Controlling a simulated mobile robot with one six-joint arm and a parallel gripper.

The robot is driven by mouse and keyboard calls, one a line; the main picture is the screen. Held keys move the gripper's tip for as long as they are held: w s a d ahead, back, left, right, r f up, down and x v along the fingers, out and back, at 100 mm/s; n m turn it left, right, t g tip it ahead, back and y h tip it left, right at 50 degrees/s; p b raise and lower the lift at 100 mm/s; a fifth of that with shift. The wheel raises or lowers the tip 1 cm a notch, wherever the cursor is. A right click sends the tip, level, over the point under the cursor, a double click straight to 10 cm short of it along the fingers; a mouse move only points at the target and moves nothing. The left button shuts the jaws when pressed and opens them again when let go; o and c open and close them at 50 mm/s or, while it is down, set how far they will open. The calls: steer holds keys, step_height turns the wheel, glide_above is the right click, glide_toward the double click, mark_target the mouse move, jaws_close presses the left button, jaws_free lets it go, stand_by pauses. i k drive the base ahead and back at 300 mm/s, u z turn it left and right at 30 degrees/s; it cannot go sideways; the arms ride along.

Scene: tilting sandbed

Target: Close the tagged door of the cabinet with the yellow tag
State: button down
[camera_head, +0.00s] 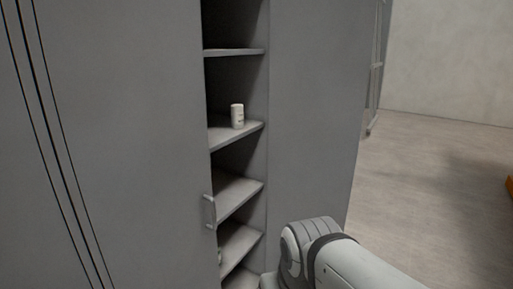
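A tall grey cabinet (312,120) fills the middle of the head view. Its grey door (130,140) on the left stands partly open, leaving a narrow upright gap through which the shelves (238,135) show. A small handle (209,211) sits on the door's right edge, low in the picture. No yellow tag shows in this view. My arm comes in from the bottom right and ends in front of the lower part of the cabinet. My gripper itself cannot be made out, so its state and any contact with the door are hidden.
A small white can (237,116) stands on a middle shelf, and another pale item is partly hidden on a lower shelf. Open floor (430,190) lies right of the cabinet, before a pale wall.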

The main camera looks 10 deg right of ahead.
mark_target(320, 50)
steer(key=z, duration=1.65)
steer(key=i, duration=5.4)
steer(key=u, duration=2.6)
